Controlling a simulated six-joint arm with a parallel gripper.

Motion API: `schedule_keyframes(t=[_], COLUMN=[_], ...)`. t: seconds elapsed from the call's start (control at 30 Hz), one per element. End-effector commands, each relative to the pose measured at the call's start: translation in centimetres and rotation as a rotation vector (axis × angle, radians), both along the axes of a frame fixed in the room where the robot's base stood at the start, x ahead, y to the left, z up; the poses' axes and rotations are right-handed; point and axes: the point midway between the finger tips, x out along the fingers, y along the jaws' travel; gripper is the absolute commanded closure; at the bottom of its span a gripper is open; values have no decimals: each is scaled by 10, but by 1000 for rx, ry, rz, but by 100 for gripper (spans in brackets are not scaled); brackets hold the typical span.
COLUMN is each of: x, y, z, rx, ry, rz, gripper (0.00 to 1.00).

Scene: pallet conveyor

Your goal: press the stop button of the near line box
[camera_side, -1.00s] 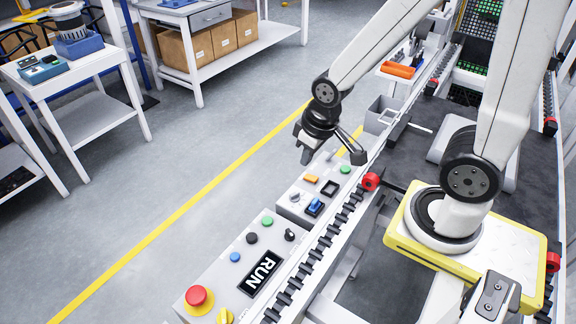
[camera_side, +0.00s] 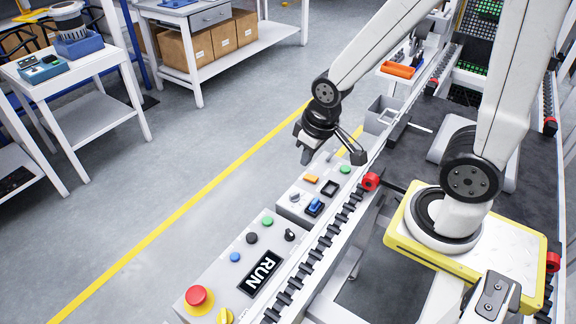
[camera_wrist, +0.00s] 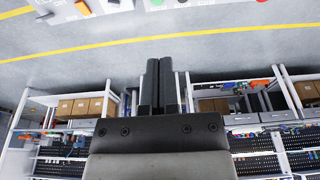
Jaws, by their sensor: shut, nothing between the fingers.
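The near line box (camera_side: 221,276) is a grey sloped panel at the lower middle of the side view. It carries a black RUN display (camera_side: 262,272), a red mushroom button (camera_side: 198,298), a blue button (camera_side: 234,257), a black button (camera_side: 251,238), a green button (camera_side: 267,221), a black knob (camera_side: 290,235) and a yellow knob (camera_side: 225,316). I see no label naming a stop button. My gripper (camera_side: 306,156) is above and beyond this box, clear of its buttons. In the wrist view its dark fingers (camera_wrist: 159,86) are together and empty.
A second grey control box (camera_side: 301,188) sits just beyond, with an orange button (camera_side: 310,179) and a blue switch (camera_side: 314,205). The conveyor rail (camera_side: 318,252) runs along the boxes' right side. The floor left of them is open, with a yellow line (camera_side: 175,225).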

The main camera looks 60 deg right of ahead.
Motion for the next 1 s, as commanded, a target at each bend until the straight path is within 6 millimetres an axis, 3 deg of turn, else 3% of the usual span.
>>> schedule_keyframes(t=[0.27,0.47,1.0], x=[8,25,86], y=[2,6,26], z=[-5,-18,-78], rx=[6,25,124], ry=[-15,-54,-222], rz=[-18,-66,-263], gripper=[100,100,100])
